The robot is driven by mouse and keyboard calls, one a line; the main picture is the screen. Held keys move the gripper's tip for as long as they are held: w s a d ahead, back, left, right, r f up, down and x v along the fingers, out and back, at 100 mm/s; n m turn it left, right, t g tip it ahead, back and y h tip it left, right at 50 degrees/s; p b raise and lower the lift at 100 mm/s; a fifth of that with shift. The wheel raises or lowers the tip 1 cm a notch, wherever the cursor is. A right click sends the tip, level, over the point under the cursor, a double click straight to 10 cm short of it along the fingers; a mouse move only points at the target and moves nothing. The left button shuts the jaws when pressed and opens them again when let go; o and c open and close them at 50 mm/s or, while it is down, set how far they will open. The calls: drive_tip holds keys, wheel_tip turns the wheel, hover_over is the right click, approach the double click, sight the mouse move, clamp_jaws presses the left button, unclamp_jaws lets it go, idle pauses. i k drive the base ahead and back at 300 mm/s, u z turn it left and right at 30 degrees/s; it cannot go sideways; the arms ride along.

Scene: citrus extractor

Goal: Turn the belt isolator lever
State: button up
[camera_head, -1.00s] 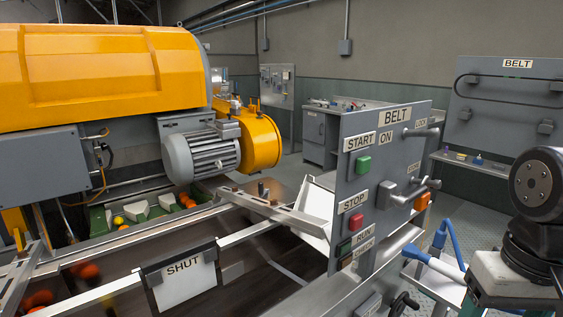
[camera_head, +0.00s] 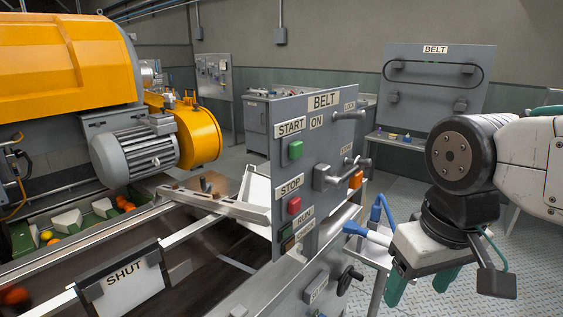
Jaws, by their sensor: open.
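The grey BELT control panel (camera_head: 262,150) stands upright in the middle of the view. A metal lever handle (camera_head: 348,115) sticks out to the right near its top, beside the ON and a small partly hidden label. A second lever (camera_head: 350,168) on a grey block sits lower on the same face. I cannot read which one is marked as the isolator. My gripper (camera_head: 420,284) hangs at the lower right with its teal fingers spread apart and pointing down. It is empty, to the right of and below both levers, touching neither.
The panel also carries a green START button (camera_head: 295,149), a red STOP button (camera_head: 294,205) and an orange part (camera_head: 356,179). A SHUT sign (camera_head: 132,283) hangs over the conveyor at left.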

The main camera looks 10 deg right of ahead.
sight(336, 182)
drive_tip(key=k, duration=0.5)
drive_tip(key=z, duration=0.7)
drive_tip(key=i, duration=0.85)
drive_tip(key=u, duration=0.25)
